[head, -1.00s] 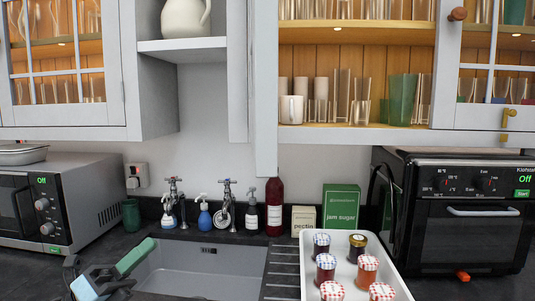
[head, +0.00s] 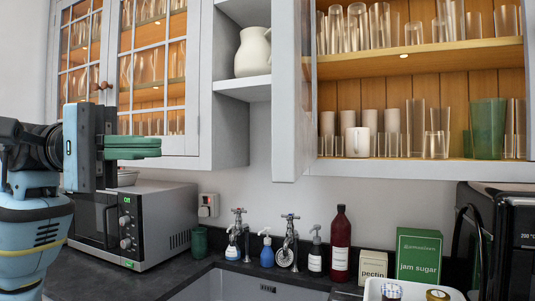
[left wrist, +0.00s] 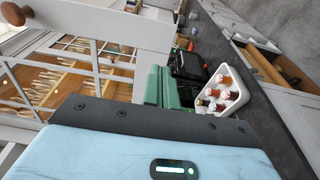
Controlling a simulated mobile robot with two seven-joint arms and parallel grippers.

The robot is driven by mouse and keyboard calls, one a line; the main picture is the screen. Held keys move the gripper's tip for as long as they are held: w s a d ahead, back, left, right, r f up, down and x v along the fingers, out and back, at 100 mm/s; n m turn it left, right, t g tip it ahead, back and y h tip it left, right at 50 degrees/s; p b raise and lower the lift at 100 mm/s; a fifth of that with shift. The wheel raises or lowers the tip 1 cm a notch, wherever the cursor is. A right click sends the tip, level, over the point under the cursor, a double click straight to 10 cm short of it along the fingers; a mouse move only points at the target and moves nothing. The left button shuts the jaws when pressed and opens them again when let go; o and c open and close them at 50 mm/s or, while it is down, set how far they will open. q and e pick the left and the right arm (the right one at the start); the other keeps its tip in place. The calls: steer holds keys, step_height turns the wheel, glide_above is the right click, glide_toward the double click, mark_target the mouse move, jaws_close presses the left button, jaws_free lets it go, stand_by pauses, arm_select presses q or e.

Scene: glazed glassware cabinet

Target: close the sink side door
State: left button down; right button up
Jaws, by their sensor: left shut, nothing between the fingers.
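The open cupboard (head: 420,60) above the counter shows its glasses at the right in the head view. A pale door panel (head: 286,120) stands out from its left edge, seen nearly edge-on, and looks swung open. My left gripper (head: 158,147) is raised at the left in the head view, in front of the closed glazed doors. Its green fingers are shut and empty, apart from the pale panel. They also show in the left wrist view (left wrist: 168,88). A white glazed door with a wooden knob (left wrist: 15,13) is close there; I cannot tell which door. My right gripper is out of view.
Below are the sink (head: 235,285), taps (head: 290,245), a red bottle (head: 341,245) and a jam sugar box (head: 418,257). A microwave (head: 135,225) stands below my left gripper. A white jar tray (left wrist: 232,90) lies on the counter. An open shelf holds a jug (head: 254,52).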

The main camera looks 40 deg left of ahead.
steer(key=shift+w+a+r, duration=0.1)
